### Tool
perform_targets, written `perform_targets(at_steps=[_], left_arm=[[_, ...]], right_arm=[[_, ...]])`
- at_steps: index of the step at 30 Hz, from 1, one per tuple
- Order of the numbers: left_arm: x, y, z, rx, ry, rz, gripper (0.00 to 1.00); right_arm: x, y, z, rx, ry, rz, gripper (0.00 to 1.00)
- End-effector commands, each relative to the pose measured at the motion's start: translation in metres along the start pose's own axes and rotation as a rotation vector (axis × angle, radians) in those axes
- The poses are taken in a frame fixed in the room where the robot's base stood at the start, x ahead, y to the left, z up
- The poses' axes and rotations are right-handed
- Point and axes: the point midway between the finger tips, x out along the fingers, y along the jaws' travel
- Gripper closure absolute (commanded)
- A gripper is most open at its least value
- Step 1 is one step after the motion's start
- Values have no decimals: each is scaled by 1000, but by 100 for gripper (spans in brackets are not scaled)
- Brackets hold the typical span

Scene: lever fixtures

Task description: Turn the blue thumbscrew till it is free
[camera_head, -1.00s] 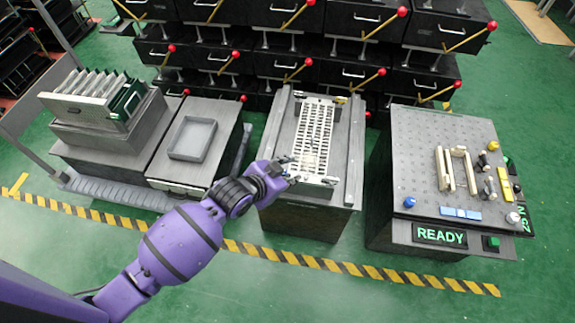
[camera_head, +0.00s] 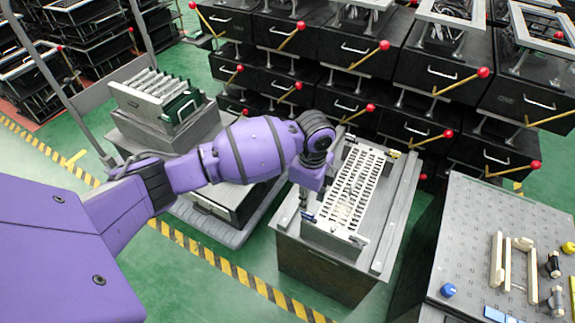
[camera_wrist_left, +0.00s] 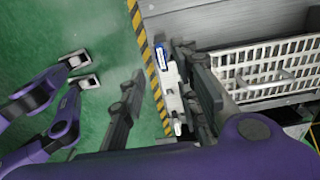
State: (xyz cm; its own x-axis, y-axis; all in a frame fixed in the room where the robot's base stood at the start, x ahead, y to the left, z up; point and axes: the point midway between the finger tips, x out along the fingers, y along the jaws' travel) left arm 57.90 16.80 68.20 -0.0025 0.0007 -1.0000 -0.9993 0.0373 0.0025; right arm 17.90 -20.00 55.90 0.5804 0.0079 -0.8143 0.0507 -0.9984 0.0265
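In the left wrist view a small blue part (camera_wrist_left: 161,56) sits at the end of a pale bar, beside the slatted metal fixture (camera_wrist_left: 265,68). I cannot tell for sure whether it is the thumbscrew. In the head view the slatted fixture (camera_head: 352,192) lies on a grey bench, with a small dark blue spot at its near left corner. My left gripper (camera_head: 304,205) points down at that corner, mostly hidden by its own wrist. In the left wrist view its two dark fingers (camera_wrist_left: 165,95) stand apart, with the blue part showing between them. I see no contact.
A panel table (camera_head: 480,225) at the right carries a blue knob (camera_head: 448,290) and pale handles. Black drawer units (camera_head: 345,50) with red-knobbed levers stand behind. A rack of boards (camera_head: 155,95) is at the left. Green floor lies in front.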

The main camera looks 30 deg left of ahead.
Motion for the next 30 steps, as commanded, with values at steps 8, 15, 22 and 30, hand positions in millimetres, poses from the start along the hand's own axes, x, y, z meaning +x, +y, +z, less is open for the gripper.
perform_targets(at_steps=[8, 15, 22, 30], left_arm=[[45, -2, -2, -1, 2, -4, 70], [64, -3, -2, 0, 1, -7, 70], [65, -3, -2, 0, 1, -8, 70], [65, -3, -2, -1, 1, -8, 100]], right_arm=[[4, -1, 11, 1, -16, -1, 60], [7, -2, 9, 1, -12, -3, 60], [7, -2, 8, 1, -9, -4, 60], [7, -2, 7, 0, -8, -4, 60]])
